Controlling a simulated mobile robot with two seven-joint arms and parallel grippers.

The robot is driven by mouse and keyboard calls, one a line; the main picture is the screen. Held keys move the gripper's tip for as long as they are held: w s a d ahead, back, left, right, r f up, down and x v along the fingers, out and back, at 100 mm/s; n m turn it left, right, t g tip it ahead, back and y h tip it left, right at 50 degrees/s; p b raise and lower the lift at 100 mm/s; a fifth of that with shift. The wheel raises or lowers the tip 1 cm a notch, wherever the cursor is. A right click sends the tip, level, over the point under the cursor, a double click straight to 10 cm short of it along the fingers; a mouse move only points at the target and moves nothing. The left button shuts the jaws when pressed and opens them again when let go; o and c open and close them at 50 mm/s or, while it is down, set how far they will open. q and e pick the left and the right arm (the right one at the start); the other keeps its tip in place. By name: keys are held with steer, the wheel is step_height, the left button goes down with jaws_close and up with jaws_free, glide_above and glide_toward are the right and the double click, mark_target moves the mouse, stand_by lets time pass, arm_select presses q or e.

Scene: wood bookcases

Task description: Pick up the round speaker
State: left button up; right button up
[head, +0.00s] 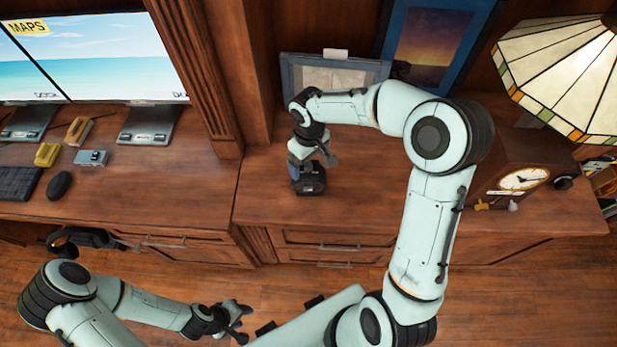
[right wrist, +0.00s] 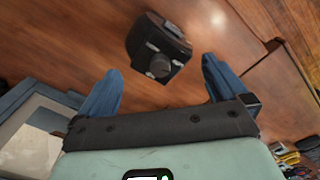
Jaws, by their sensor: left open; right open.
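A small dark boxy device with a round knob-like part (head: 310,185) stands on the wooden counter. In the right wrist view the device (right wrist: 158,48) lies ahead of and between the fingertips. I cannot tell whether it is the round speaker. My right gripper (head: 308,168) points down just above it, open and empty, and partly hides it in the head view. Its blue fingers (right wrist: 160,80) are spread wide. Another dark round thing (head: 565,183) sits beside the clock at the right, too small to identify. My left gripper (head: 238,317) is open and empty, low and in front of the drawers.
Behind the device stand a grey-framed picture (head: 330,75) and a blue-framed picture (head: 432,45). A wooden clock (head: 522,180) and a stained-glass lamp (head: 565,70) are at the right. Monitors, a mouse (head: 59,184) and a keyboard (head: 17,184) are left. The counter around the device is mostly clear.

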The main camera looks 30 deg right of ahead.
mark_target(308, 165)
step_height(308, 165, down, 3)
steer(key=shift+w+f, duration=0.15)
steer(key=shift+f, duration=0.05)
steer(key=shift+c, duration=0.3)
steer(key=c, duration=1.3)
steer(key=shift+r, duration=0.15)
